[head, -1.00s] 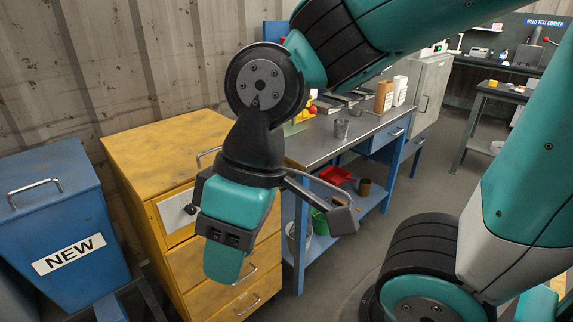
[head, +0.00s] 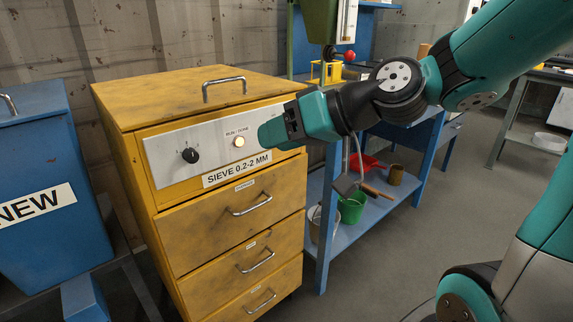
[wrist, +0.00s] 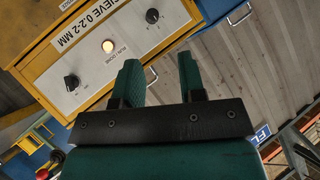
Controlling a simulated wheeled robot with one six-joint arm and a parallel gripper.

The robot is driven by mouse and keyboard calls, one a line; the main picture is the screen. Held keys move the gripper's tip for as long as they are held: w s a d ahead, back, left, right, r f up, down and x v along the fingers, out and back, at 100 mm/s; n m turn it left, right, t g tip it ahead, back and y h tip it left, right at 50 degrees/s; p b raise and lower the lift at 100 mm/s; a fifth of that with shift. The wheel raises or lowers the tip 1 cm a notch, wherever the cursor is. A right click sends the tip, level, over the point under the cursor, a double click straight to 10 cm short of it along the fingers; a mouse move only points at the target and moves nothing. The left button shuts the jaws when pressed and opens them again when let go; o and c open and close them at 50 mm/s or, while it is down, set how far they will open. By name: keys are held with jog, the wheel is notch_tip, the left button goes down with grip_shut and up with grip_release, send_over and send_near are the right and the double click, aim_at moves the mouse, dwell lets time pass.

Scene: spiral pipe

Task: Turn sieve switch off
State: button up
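The yellow sieve cabinet (head: 200,110) has a pale control panel labelled SIEVE 0.2-2 MM. A black knob (head: 190,155) is on the panel's left part, and it also shows in the wrist view (wrist: 152,16). A round lamp (head: 239,142) marked RUN / DONE glows warm white. A second dark knob (wrist: 71,82) shows in the wrist view; in the head view it is hidden behind my gripper (head: 268,134). My gripper's two fingers, also in the wrist view (wrist: 158,72), are apart with nothing between them. They are near the panel's right part; contact cannot be told.
Labelled drawers with handles (head: 251,205) lie below the panel. A handle (head: 224,88) stands on the cabinet top. A blue bin (head: 45,180) marked NEW is at left. A blue workbench (head: 345,235) with a green bucket (head: 351,208) is at right.

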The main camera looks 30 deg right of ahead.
jog(key=w+d+f+m+t+h+b, duration=0.2)
jog(key=d+f+m+t+b, duration=0.15)
jog(key=d+b, duration=0.35)
jog(key=w+d+f+m+t+h+b, duration=0.25)
jog(key=d+f+t+b, duration=0.3)
jog(key=d, duration=0.35)
jog(key=p+x, duration=1)
jog(key=x, duration=0.6)
jog(key=shift+w+d+r, duration=0.2)
jog(key=shift+w+r, duration=0.05)
jog(key=shift+h, duration=0.25)
jog(key=c, duration=0.6)
